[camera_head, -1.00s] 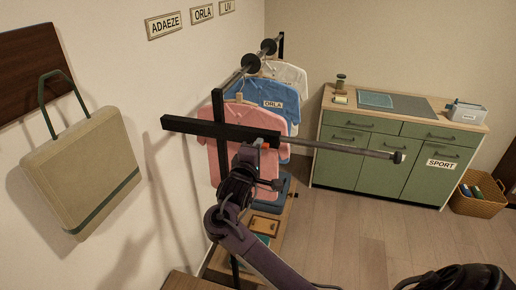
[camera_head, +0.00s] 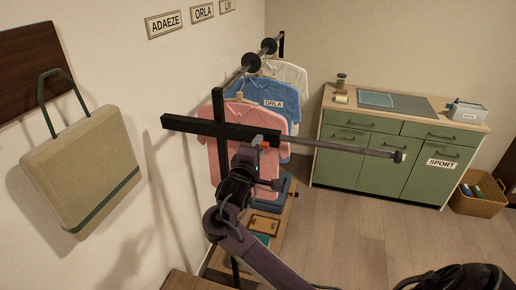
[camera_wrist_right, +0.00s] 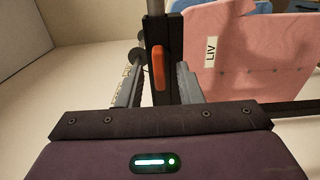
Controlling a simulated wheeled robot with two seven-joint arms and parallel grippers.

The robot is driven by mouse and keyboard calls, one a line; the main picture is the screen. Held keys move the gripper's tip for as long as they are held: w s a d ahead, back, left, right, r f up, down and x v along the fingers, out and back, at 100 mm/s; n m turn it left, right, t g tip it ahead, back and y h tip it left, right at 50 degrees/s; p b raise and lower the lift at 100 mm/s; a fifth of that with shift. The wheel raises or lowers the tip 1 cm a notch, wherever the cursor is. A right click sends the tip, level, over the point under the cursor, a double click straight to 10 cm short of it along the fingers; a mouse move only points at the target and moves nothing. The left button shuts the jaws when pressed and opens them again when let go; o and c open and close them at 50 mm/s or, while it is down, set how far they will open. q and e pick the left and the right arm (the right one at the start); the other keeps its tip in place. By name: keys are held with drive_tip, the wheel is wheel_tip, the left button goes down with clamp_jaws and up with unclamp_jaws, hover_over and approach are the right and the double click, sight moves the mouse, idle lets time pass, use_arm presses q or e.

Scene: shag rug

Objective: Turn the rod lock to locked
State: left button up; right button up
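The rod lock is a small orange lever (camera_head: 265,144) on the black bracket where the metal rod (camera_head: 340,147) meets the rack's crossbar. In the right wrist view the orange lever (camera_wrist_right: 159,70) stands upright in the picture on the black block. My right gripper (camera_head: 259,142) is at the lever; in the wrist view its two grey fingers (camera_wrist_right: 158,84) are apart, one on each side, with gaps to the lever. The lock's setting cannot be read from any mark. My left gripper is not in view.
Pink (camera_head: 212,150), blue (camera_head: 262,99) and white shirts hang on the rack close behind the gripper. A beige bag (camera_head: 80,170) hangs on the left wall. A green cabinet (camera_head: 385,150) and a wicker basket (camera_head: 478,200) stand at the right. The floor before the cabinet is clear.

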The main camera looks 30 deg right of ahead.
drive_tip(key=b+v, duration=0.2)
drive_tip(key=v, duration=0.5)
drive_tip(key=shift+a, duration=0.15)
drive_tip(key=shift+s, duration=0.15)
